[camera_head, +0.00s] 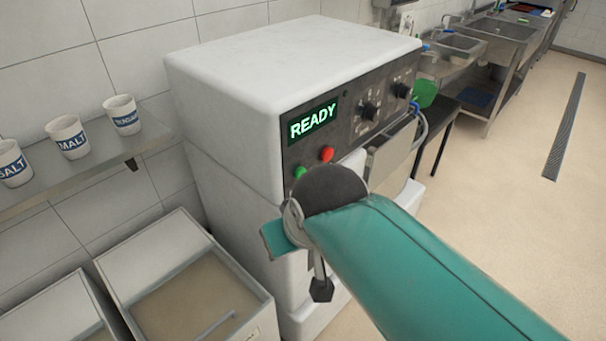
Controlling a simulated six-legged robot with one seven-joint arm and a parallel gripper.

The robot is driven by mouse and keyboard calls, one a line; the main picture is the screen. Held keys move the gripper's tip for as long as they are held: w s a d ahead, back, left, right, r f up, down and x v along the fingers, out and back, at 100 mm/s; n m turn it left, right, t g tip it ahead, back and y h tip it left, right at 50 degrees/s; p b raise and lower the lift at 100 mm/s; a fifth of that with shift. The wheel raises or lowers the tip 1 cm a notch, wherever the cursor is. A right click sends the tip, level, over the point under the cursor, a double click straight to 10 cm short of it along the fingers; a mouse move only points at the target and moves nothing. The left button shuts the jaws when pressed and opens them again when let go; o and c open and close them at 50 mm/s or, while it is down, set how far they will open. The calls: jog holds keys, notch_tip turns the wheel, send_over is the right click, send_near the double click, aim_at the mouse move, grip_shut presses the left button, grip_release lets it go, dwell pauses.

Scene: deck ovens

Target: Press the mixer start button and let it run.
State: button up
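The mixer (230,120) is a large white machine in the middle of the view. Its dark front panel carries a lit green display (313,119) reading "READY". Below the display are a small green button (299,172) and a red button (326,154) to its right. No word on either button can be read. My teal arm reaches in from the lower right, and its dark joint lies just below the buttons in the picture. The mixer's lower front is partly covered by the arm.
Two dark knobs (369,111) sit right of the display. A shelf (80,165) with labelled white cups is on the left wall. Open bins (190,285) stand below it. Steel sinks (485,40) line the back right. The floor (520,220) at right is clear.

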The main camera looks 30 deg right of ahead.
grip_shut()
dwell(0.6)
jog(key=shift+w, duration=0.1)
dwell(0.7)
